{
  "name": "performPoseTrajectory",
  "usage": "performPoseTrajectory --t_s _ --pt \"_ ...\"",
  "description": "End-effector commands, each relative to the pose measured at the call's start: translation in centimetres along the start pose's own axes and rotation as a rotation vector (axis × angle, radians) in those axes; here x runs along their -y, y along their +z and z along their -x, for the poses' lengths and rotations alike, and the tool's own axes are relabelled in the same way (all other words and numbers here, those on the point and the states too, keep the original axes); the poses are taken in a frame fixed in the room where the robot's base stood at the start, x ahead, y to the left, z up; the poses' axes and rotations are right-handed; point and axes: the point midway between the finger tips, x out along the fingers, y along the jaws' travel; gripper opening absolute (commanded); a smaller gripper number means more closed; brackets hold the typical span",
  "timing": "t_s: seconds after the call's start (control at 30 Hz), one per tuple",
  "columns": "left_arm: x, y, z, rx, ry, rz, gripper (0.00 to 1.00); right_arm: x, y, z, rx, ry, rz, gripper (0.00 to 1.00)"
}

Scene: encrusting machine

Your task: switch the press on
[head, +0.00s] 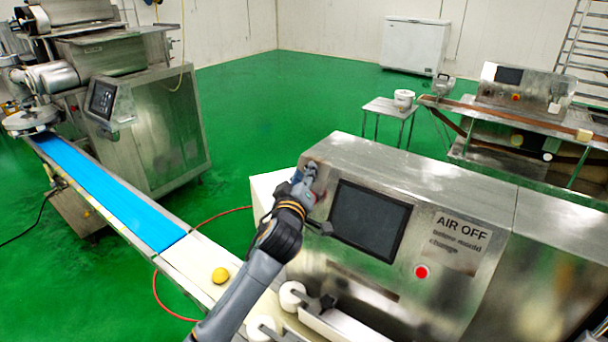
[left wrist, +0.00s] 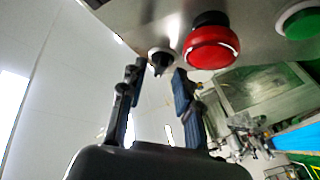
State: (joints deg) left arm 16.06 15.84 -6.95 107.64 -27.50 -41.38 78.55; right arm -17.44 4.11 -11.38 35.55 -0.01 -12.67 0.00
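The press (head: 345,155) is a steel machine with a dark screen (head: 370,220), a red button (head: 421,272) and an "AIR OFF" notice. My left gripper (head: 310,176) is at the left end of its front panel, covering the controls there. In the left wrist view a small black rotary switch (left wrist: 161,60) sits on the steel panel, beside a red mushroom button (left wrist: 210,50) and a green button (left wrist: 299,22). My left gripper (left wrist: 157,82) is open, its fingertips on either side of the black switch, with gaps visible. My right gripper is not in view.
A blue conveyor belt (head: 105,185) runs from another steel machine (head: 160,130) at the left toward the press. A yellow ball (head: 220,275) lies on the pale belt end, left of my forearm. White rollers (head: 291,294) stand below the panel.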

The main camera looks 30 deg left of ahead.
Motion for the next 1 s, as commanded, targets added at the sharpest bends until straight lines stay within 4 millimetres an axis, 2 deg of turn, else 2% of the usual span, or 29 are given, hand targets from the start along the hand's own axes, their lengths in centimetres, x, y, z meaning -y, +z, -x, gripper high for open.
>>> performPoseTrajectory --t_s 0.03,0.17,0.63,1.0 --pt "0.0 0.0 0.0 0.0 0.0 0.0 0.26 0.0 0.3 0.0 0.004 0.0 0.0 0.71" --pt "0.0 0.0 0.0 0.0 0.0 0.0 0.0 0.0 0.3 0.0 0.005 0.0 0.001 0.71" --pt "0.2 0.1 0.0 0.0 0.028 -0.042 0.0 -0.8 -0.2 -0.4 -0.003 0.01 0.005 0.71" --pt "0.5 0.1 0.0 0.001 0.182 -0.262 0.0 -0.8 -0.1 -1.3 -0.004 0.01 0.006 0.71"
